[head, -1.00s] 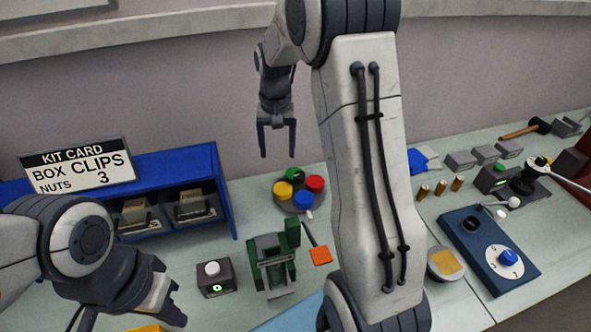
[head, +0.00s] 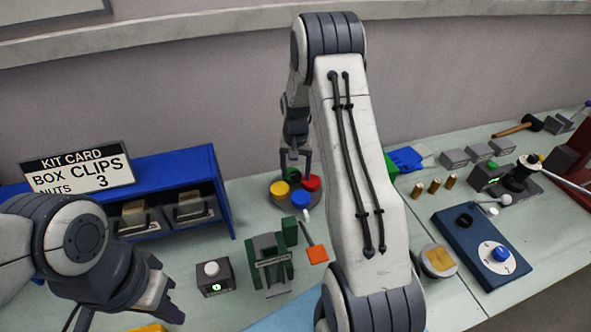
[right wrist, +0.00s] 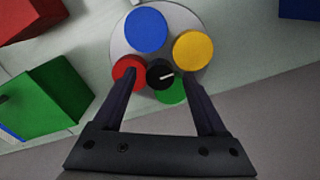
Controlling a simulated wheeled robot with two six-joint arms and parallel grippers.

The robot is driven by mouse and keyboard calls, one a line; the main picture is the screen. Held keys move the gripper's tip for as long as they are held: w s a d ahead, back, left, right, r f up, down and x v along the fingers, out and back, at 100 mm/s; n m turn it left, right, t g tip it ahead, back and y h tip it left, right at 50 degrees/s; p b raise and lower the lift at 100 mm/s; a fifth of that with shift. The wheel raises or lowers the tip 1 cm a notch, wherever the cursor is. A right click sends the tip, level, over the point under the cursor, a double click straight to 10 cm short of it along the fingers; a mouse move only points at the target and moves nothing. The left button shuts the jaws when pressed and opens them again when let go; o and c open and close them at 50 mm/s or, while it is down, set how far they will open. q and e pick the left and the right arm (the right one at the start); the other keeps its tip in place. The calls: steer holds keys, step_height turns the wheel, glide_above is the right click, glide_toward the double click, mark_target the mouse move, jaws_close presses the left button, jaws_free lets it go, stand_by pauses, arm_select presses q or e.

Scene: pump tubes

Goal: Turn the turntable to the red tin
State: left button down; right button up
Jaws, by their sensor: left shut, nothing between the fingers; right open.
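The turntable (head: 281,204) is a grey disc carrying a red tin (head: 312,183), a blue tin (head: 301,199), a yellow tin (head: 280,190) and a green tin, mostly hidden behind my gripper. In the right wrist view its black centre knob (right wrist: 160,74) with a white mark lies between my right gripper's open fingers. The red tin (right wrist: 128,73) is beside the left finger there; the green tin (right wrist: 171,93) is partly covered. My right gripper (head: 296,166) points down over the turntable; whether it touches the knob is unclear. My left gripper (head: 172,306) is shut and empty at lower left.
A blue shelf (head: 215,175) with bins and a kit card (head: 76,166) stands left of the turntable. A green fixture (head: 271,262) and an orange-ended tool (head: 317,254) lie in front. A green block (right wrist: 45,101) and a red block (right wrist: 30,15) show near my right gripper.

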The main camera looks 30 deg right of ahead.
steer(key=shift+f, duration=0.1)
jaws_close()
stand_by(1.4)
